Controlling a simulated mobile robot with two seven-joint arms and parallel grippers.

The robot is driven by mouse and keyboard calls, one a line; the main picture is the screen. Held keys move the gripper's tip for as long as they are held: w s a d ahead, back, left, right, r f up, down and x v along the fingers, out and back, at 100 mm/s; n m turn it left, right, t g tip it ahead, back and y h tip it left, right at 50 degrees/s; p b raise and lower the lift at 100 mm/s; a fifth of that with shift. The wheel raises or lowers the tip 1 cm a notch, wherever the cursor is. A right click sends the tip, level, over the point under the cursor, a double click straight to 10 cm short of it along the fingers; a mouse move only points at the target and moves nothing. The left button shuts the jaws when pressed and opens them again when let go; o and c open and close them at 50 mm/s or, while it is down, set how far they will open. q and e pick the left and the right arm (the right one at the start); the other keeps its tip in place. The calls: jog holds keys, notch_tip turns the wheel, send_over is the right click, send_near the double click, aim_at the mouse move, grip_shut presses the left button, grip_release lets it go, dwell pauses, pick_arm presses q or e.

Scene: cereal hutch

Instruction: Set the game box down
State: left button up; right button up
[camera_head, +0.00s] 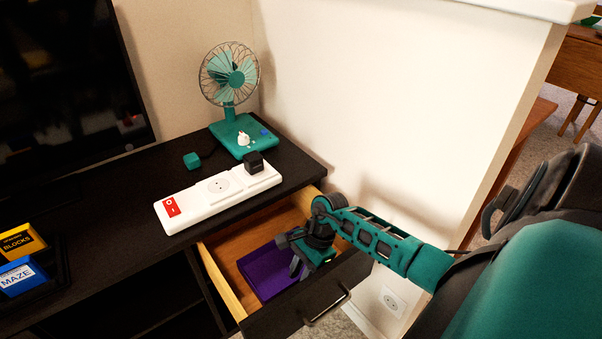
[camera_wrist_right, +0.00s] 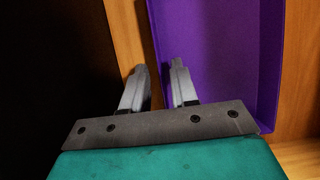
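Two labelled game boxes, a yellow one reading BLOCKS (camera_head: 22,243) and a blue one reading MAZE (camera_head: 20,278), stand in a dark holder at the left of the head view. A purple open-topped tray (camera_head: 258,272) lies in the pulled-out drawer; its rim and inside also show in the right wrist view (camera_wrist_right: 222,60). My right gripper (camera_head: 298,270) reaches down into the drawer at the tray. In the wrist view its two fingers (camera_wrist_right: 158,75) are apart, one on each side of the tray's side wall, with no game box between them. My left gripper is out of view.
The wooden drawer (camera_head: 213,268) has a dark front with a handle (camera_head: 327,306). On the dark cabinet top stand a white power strip (camera_head: 205,203) with a black plug (camera_head: 253,162), a teal fan (camera_head: 232,125) and a small teal block (camera_head: 192,160). A white wall panel (camera_head: 390,100) rises right.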

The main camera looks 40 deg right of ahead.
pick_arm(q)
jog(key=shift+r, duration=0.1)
pick_arm(e)
jog(key=shift+r, duration=0.1)
jog(key=shift+r, duration=0.25)
pick_arm(q)
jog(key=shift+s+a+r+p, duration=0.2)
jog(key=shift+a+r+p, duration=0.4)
jog(key=shift+p, duration=1.15)
pick_arm(e)
jog(key=v, duration=1.1)
jog(key=shift+d+r, duration=0.2)
jog(key=shift+r, duration=0.05)
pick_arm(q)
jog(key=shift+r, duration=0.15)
